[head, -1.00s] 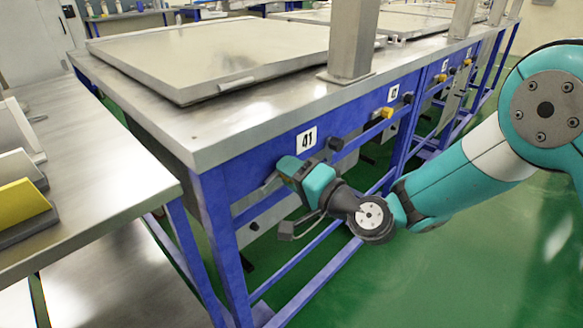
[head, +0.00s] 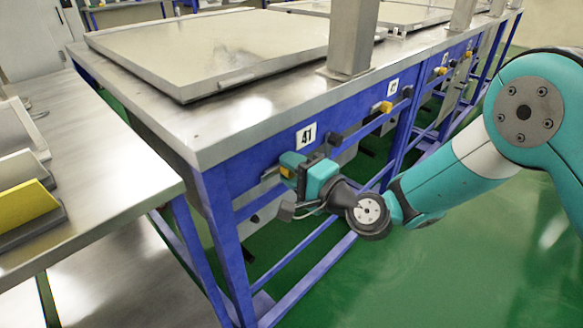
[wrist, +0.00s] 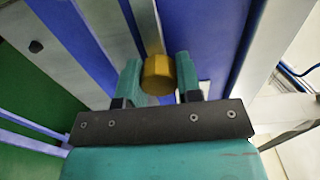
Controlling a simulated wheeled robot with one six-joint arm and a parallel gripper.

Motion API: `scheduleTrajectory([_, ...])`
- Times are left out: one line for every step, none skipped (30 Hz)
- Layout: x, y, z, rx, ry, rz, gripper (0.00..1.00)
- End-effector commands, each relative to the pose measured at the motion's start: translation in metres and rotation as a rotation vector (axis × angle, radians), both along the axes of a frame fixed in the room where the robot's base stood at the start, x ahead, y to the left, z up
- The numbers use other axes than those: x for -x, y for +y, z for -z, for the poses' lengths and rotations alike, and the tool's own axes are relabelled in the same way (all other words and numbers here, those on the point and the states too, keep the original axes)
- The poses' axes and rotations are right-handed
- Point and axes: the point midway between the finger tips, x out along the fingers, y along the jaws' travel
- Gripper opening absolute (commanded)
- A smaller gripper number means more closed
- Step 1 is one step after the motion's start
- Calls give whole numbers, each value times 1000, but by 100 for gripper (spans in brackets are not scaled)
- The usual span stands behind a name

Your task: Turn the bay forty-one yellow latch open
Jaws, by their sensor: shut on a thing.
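The bay forty-one yellow latch (wrist: 158,75) shows in the wrist view as a yellow knob between the two teal fingers of my gripper (wrist: 158,77). My gripper is shut on it. In the head view my gripper (head: 288,166) is at the blue front rail, just below the white 41 label (head: 306,136). Only a small yellow part of the latch (head: 284,172) shows there; the rest is hidden behind the gripper. I cannot tell the latch's exact angle.
A black knob (head: 335,139) sits on the rail right of the label. Another yellow latch (head: 386,107) is on the neighbouring bay. A flat metal lid (head: 210,50) lies closed on the bench above. A blue leg (head: 222,235) stands left of my gripper; green floor lies clear at right.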

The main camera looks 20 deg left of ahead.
Motion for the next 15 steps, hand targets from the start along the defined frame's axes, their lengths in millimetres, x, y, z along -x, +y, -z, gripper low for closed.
scheduleTrajectory([-2, -1, -1, -3, -1, 4, 9])
scheduleTrajectory([-2, -1, -1, -3, -1, 4, 9])
scheduleTrajectory([-2, -1, -1, -3, -1, 4, 9])
scheduleTrajectory([-2, -1, -1, -3, -1, 4, 9])
scheduleTrajectory([-2, -1, -1, -3, -1, 4, 9])
scheduleTrajectory([-2, -1, -1, -3, -1, 4, 42])
scheduleTrajectory([-2, -1, -1, -3, -1, 4, 48])
scheduleTrajectory([-1, -1, -1, -2, -1, 4, 55])
scheduleTrajectory([-1, -1, -1, -2, -1, 3, 58])
scheduleTrajectory([-1, 0, -1, -2, -1, 3, 58])
scheduleTrajectory([-1, 0, -1, -2, -1, 2, 58])
scheduleTrajectory([-1, 0, 0, -1, -1, 2, 58])
scheduleTrajectory([-1, 0, 0, -1, -1, 1, 58])
scheduleTrajectory([0, 0, 0, -1, -1, 1, 58])
scheduleTrajectory([0, 0, 0, -1, -1, 1, 58])
